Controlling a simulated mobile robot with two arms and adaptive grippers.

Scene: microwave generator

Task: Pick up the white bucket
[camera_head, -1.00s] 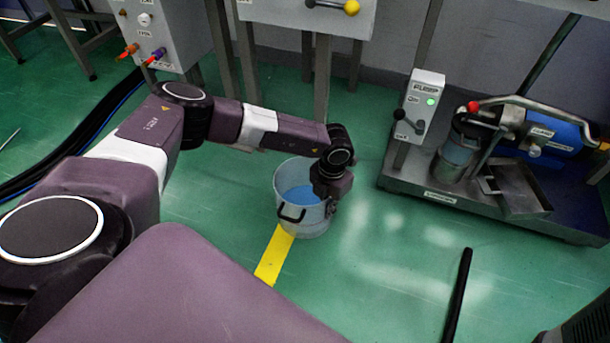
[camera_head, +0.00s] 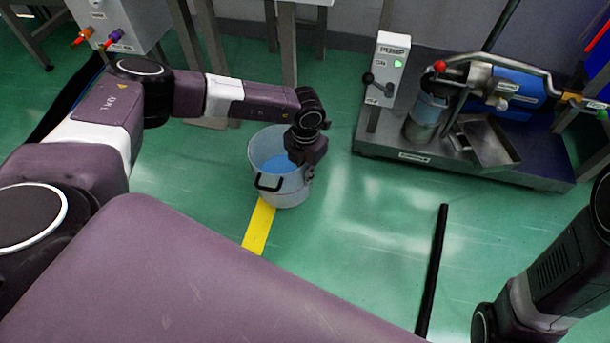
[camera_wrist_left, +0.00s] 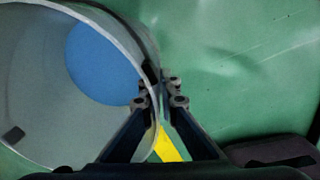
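The white bucket (camera_head: 282,190) stands on the green floor in the head view, upright, with blue inside and a dark handle on its front. My left gripper (camera_head: 308,173) is at its right side, partly hidden by my wrist. In the left wrist view the bucket (camera_wrist_left: 30,75) fills the left side. My left gripper (camera_wrist_left: 160,95) has one finger inside the bucket and one outside. The fingers are close together, shut on the wall near the rim. Part of my right arm shows at the lower right of the head view; its gripper is out of view.
A yellow floor stripe (camera_head: 258,228) runs from the bucket toward me. A black bar (camera_head: 433,270) lies to the right. A pump unit on a metal tray (camera_head: 400,150) stands at the back right. Table legs stand behind the bucket. Floor between bucket and bar is clear.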

